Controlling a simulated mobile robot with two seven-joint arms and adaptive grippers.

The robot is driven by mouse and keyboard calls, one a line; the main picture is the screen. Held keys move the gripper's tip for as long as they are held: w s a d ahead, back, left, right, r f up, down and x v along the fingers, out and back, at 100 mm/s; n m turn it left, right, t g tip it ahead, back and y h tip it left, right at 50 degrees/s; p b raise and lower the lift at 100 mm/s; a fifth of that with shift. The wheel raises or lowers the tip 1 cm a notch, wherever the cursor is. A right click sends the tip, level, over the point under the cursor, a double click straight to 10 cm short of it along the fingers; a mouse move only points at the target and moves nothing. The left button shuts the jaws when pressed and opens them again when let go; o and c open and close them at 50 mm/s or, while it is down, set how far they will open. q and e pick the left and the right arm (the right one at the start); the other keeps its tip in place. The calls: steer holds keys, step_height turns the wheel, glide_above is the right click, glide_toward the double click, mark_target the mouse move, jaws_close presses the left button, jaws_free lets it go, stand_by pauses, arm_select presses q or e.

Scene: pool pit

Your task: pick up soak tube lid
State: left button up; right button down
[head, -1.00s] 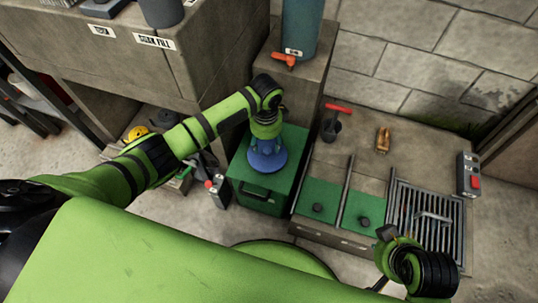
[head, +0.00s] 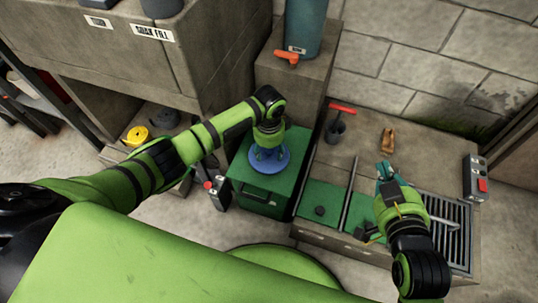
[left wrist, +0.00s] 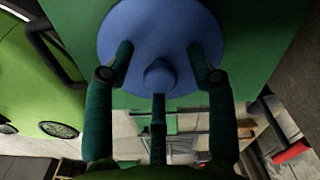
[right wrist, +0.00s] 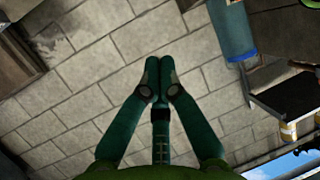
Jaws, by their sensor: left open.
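A round blue lid (head: 284,161) with a raised knob lies flat on a green box (head: 262,196); I take it to be the soak tube lid. In the left wrist view the lid (left wrist: 160,25) fills the top middle, its knob toward me. My left gripper (head: 269,152) is right over the lid, fingers pointing down. Its fingers (left wrist: 162,75) are spread on either side of the knob; I cannot tell whether they touch it. My right gripper (head: 386,170) is over the bench, far to the right of the lid. Its fingertips (right wrist: 159,72) meet, with nothing visible between them.
A tall blue-grey tube (head: 303,25) stands on a concrete block, with an orange handle (head: 286,57) at its foot. A "SOAK FILL" label (head: 152,33) marks the left counter.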

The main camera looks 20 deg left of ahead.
arm_select(q)
jaws_close()
stand_by(0.4)
